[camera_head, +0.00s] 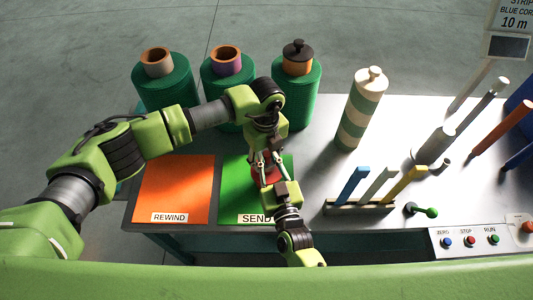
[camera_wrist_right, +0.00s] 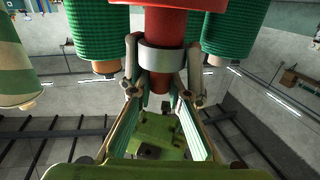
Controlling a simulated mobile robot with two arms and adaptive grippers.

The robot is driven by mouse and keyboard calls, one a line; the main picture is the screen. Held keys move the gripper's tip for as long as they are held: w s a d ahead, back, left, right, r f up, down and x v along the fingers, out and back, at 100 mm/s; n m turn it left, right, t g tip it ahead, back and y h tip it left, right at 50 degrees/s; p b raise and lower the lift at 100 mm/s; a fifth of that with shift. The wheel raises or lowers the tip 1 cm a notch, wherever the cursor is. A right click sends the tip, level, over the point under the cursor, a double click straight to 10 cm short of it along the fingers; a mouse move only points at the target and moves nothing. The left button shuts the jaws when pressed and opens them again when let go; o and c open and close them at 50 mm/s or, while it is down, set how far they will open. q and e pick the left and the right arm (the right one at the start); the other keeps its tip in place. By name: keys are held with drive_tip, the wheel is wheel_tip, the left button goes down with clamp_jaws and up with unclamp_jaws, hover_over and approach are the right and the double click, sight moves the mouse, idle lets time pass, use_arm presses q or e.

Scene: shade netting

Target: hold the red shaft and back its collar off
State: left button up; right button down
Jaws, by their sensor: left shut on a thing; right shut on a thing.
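The red shaft (camera_head: 266,173) is mostly hidden between my two grippers, above the green SEND mat (camera_head: 232,190). In the right wrist view the red shaft (camera_wrist_right: 178,22) hangs upright from the top, with a grey collar (camera_wrist_right: 164,60) around its lower part and a darker red end below it. My left gripper (camera_head: 268,158) comes down from above and is shut on the shaft. My right gripper (camera_head: 271,186) reaches in from the front edge; in its wrist view its fingers (camera_wrist_right: 164,52) are shut on the collar from both sides. The collar cannot be made out in the head view.
Three green net rolls (camera_head: 165,88) stand behind my left arm. A striped cylinder (camera_head: 361,110) stands to their right. An orange REWIND mat (camera_head: 175,185) is bare. A rack (camera_head: 358,208) of coloured strips, a green knob (camera_head: 431,212) and a button panel (camera_head: 475,240) lie to the right.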

sight(266, 153)
use_arm(q)
drive_tip(key=shift+d+r, duration=0.1)
drive_tip(key=shift+d, duration=0.1)
drive_tip(key=o, duration=1.6)
drive_tip(key=shift+a+r, duration=0.1)
drive_tip(key=shift+r, duration=1.35)
drive_tip(key=m, duration=0.6)
drive_tip(key=shift+f, duration=0.1)
